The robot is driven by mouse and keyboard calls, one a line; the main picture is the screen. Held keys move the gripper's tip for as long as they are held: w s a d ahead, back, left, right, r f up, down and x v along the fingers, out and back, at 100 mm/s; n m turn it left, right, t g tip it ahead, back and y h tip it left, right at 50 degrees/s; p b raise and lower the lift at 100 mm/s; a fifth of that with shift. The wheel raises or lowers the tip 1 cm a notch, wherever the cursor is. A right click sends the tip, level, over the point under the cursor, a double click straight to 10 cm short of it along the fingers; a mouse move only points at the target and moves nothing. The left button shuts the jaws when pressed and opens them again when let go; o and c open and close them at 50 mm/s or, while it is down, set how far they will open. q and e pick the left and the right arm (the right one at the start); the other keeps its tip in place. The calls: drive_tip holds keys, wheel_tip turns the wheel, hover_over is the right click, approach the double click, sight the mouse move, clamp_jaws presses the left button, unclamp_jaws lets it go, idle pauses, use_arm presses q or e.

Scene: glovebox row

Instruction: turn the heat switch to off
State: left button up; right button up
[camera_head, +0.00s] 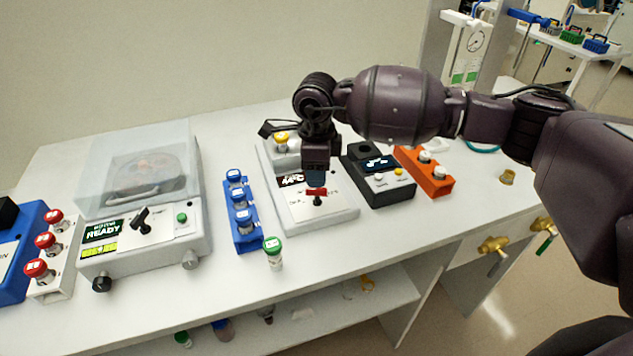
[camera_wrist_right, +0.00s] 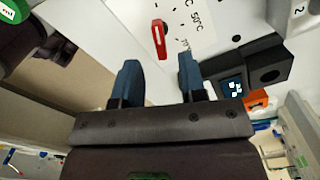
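The heat switch (camera_head: 316,192) is a small red lever on the sloped front of a white heater unit (camera_head: 335,219). Its red bar lies crosswise in the head view. A dark display (camera_head: 291,181) showing about 44°C sits just left of my right gripper. My right gripper (camera_head: 316,178) points down just above and behind the switch and hides part of the panel. In the wrist view the blue fingers of the gripper (camera_wrist_right: 160,78) stand apart with nothing between them. The red lever (camera_wrist_right: 158,38) shows beyond the fingertips, roughly in line with the gap. My left gripper is out of view.
A black device (camera_head: 380,180) and an orange rack (camera_head: 428,172) stand right of the heater. A blue rack with vials (camera_head: 243,227) and a green-capped vial (camera_head: 273,254) stand left. A lidded centrifuge (camera_head: 143,205) is farther left. Bare bench lies in front of the heater.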

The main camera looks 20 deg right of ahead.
wheel_tip(320, 180, up, 6)
drive_tip(key=shift+r, duration=0.2)
idle(0.8)
